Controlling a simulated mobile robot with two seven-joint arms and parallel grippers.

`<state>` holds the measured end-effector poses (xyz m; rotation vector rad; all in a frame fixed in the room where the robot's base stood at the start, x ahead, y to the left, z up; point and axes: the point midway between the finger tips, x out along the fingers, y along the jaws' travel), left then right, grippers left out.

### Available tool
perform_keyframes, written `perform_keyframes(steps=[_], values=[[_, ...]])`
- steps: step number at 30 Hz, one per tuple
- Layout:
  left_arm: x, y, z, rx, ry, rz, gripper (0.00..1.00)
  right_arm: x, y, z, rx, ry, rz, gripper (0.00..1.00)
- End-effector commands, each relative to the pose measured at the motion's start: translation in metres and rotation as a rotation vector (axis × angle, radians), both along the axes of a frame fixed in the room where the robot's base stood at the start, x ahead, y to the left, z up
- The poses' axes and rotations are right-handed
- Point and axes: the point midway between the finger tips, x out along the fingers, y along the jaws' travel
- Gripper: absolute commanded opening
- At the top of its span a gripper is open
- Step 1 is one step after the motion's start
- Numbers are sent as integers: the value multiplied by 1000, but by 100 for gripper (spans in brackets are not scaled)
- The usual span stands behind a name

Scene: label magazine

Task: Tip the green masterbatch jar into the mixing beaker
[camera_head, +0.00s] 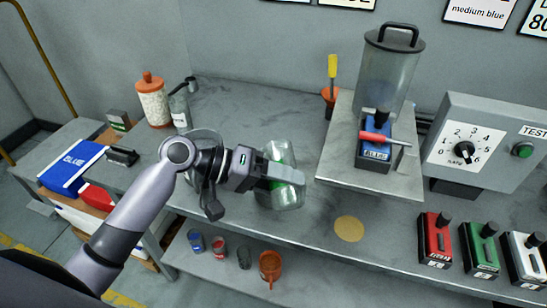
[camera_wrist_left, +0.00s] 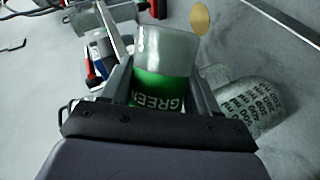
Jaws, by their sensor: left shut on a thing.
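My left gripper (camera_head: 275,172) comes in from the left over the bench and is shut on the green masterbatch jar (camera_head: 278,153). In the left wrist view the jar (camera_wrist_left: 160,88) sits between the two fingers, with its green label and a pale clear end showing. The mixing beaker (camera_wrist_left: 258,108), clear with printed ml marks, lies just beyond the right finger there. In the head view the clear beaker (camera_head: 286,196) overlaps the jar and fingers, so I cannot tell whether they touch. Any pellets inside the jar are not clear to see. My right gripper is not in view.
A raised stand (camera_head: 335,160) with a clear hopper (camera_head: 386,75) and a blue unit is to the right. A tan disc (camera_head: 349,228) lies on the bench. Red, green and white units (camera_head: 480,248) line the right. An orange-lidded jar (camera_head: 152,100) stands back left.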

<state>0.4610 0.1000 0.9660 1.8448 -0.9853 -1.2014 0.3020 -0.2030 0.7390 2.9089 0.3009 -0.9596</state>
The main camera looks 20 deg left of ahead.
Motion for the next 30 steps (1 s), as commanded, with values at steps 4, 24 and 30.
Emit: perform_keyframes(steps=[4, 24, 30], values=[[0, 0, 2, -7, 12, 0, 25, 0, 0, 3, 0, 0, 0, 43], [0, 0, 7, -32, 60, -1, 24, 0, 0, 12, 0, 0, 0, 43], [0, 0, 8, -40, 75, 0, 24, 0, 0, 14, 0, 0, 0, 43]])
